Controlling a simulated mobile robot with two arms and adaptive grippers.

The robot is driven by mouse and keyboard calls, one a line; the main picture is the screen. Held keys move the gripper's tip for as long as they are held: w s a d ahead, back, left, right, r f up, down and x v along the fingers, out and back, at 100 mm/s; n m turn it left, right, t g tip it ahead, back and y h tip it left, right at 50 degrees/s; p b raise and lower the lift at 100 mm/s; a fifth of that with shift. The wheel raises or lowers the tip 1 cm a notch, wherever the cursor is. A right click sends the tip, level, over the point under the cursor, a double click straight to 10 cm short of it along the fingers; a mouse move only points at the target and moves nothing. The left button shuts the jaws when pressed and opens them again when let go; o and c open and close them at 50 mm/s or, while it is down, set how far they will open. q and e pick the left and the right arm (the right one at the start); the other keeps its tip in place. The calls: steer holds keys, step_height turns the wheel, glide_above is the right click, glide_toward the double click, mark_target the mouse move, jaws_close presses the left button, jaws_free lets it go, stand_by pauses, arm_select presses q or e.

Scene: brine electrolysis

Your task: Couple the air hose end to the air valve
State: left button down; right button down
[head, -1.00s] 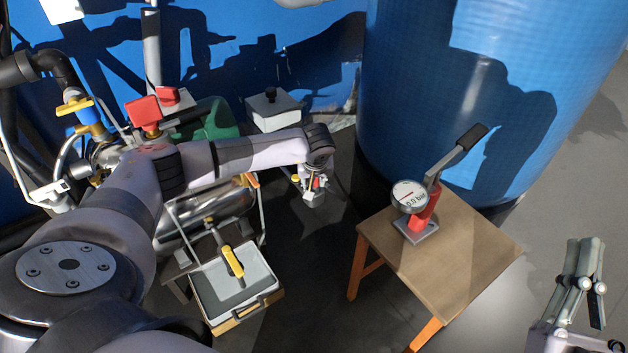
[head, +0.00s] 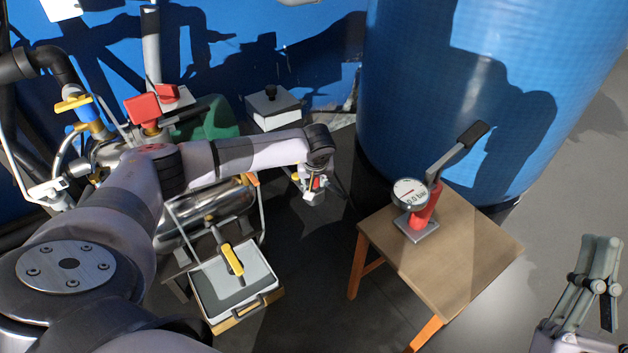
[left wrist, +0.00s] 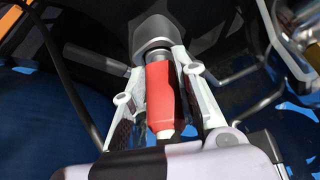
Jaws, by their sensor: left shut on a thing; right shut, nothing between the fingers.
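My left gripper (head: 314,194) is low beyond the end of my left arm, in the middle of the head view. In the left wrist view its fingers are shut on a red piece (left wrist: 161,95), seemingly the air hose end. A grey metal cylinder (left wrist: 154,36) is at its far end; I cannot tell whether they are joined. A black hose (left wrist: 70,75) curves past on the left. I cannot tell which fitting is the air valve. My right gripper (head: 600,262) is shut and empty at the lower right of the head view.
A wooden stool (head: 465,245) carries a pressure gauge (head: 410,193) with a red-bodied lever device. A large blue tank (head: 450,90) stands behind. Piping with a yellow-handled valve (head: 75,103) and a red-handled valve (head: 143,108) is at left. A tray (head: 212,300) sits below.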

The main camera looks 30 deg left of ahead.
arm_select(q)
steer(key=shift+f, duration=0.1)
arm_select(e)
steer(key=shift+s+r+y, duration=0.3)
steer(key=shift+r, duration=0.05)
steer(key=shift+w+f, duration=0.2)
steer(key=shift+f, duration=0.15)
stand_by(0.4)
arm_select(q)
steer(key=c, duration=1.4)
jaws_free()
steer(key=shift+o, duration=1)
arm_select(e)
steer(key=shift+r, duration=0.15)
